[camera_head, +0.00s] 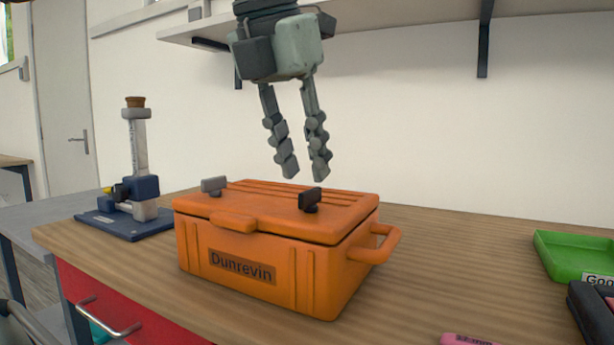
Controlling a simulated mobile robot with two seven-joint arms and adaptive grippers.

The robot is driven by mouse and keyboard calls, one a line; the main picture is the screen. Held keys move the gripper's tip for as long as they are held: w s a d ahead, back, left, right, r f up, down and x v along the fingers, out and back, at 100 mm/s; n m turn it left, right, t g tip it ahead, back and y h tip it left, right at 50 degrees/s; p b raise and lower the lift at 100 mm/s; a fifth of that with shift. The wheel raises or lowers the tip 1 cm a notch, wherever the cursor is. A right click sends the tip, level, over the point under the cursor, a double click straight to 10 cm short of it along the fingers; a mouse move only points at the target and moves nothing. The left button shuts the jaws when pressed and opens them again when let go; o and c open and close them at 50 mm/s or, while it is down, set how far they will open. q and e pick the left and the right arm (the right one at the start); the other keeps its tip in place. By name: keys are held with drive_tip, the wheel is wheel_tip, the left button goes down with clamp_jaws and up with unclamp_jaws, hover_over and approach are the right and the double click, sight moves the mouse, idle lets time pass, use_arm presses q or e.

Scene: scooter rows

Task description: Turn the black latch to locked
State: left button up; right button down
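An orange box (270,255) labelled "Dunrevin" stands on the wooden bench with its lid down. The black latch (310,199) is a small block on a short post at the lid's front right. My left gripper (305,177) hangs above the lid, fingers pointing down, with a gap between the fingertips and nothing held. Its fingertips appear just above the black latch in the picture and do not touch it. My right gripper is not in view.
A blue stand with a corked tube (140,165) is left of the box. A green tray (575,255), a dark object (592,312) and a pink item (468,340) lie to the right. The box has a side handle (385,244). A shelf (400,22) runs along the wall above.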

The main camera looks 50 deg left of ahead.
use_arm(q)
drive_tip(key=a+v, duration=0.1)
drive_tip(key=v, duration=0.7)
drive_tip(key=shift+s+d+r, duration=0.15)
drive_tip(key=shift+d+r, duration=0.1)
drive_tip(key=shift+d, duration=0.25)
